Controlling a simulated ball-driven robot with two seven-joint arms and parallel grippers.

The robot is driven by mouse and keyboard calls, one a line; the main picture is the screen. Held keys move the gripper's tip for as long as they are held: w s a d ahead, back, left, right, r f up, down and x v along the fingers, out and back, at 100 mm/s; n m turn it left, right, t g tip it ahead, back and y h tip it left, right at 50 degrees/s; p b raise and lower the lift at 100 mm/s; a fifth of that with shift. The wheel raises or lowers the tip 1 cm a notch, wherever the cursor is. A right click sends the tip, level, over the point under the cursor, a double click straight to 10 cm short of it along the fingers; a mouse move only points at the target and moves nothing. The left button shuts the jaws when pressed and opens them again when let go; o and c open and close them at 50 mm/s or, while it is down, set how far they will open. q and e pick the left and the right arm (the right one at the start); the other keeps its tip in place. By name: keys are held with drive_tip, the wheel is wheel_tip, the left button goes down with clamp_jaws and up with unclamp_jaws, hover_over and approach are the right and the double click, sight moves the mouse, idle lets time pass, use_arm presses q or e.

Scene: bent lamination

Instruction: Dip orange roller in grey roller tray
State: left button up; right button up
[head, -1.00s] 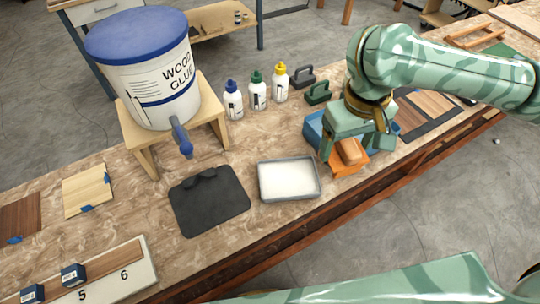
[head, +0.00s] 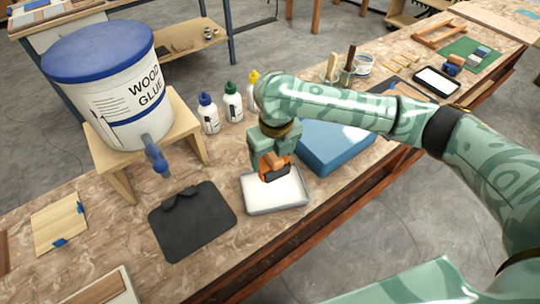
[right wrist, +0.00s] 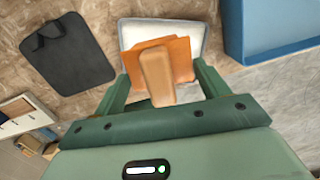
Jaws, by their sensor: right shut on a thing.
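The grey roller tray (head: 262,206) with white contents sits on the bench near its front edge. My right gripper (head: 270,160) is over the tray's back part, shut on the orange roller (head: 275,162). The roller's dark lower part is low over the white contents; I cannot tell if it touches them. In the right wrist view, the roller's tan handle (right wrist: 157,78) stands between the fingers of my gripper (right wrist: 158,90), with the orange frame (right wrist: 180,58) beyond it and the tray (right wrist: 200,30) behind. My left gripper is not in view.
A blue box (head: 335,148) stands right of the tray. A black mat (head: 195,222) lies to its left. Several glue bottles (head: 232,102) stand behind. A large wood glue bucket (head: 105,90) sits on a wooden stand (head: 190,125) with a blue spout.

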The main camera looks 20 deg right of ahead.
drive_tip(key=shift+w+a+f+n, duration=0.15)
drive_tip(key=shift+f+n, duration=0.1)
drive_tip(key=shift+n, duration=0.35)
drive_tip(key=shift+w+a+f+n, duration=0.1)
drive_tip(key=shift+f+n, duration=0.15)
drive_tip(key=shift+n, duration=0.35)
wheel_tip(320, 180, down, 5)
drive_tip(key=b, duration=0.5)
drive_tip(key=shift+b, duration=0.3)
drive_tip(key=shift+f, duration=0.85)
wheel_tip(320, 180, up, 6)
drive_tip(key=p, duration=0.6)
drive_tip(key=shift+r+p, duration=0.2)
drive_tip(key=shift+p, duration=0.2)
drive_tip(key=shift+s, duration=0.1)
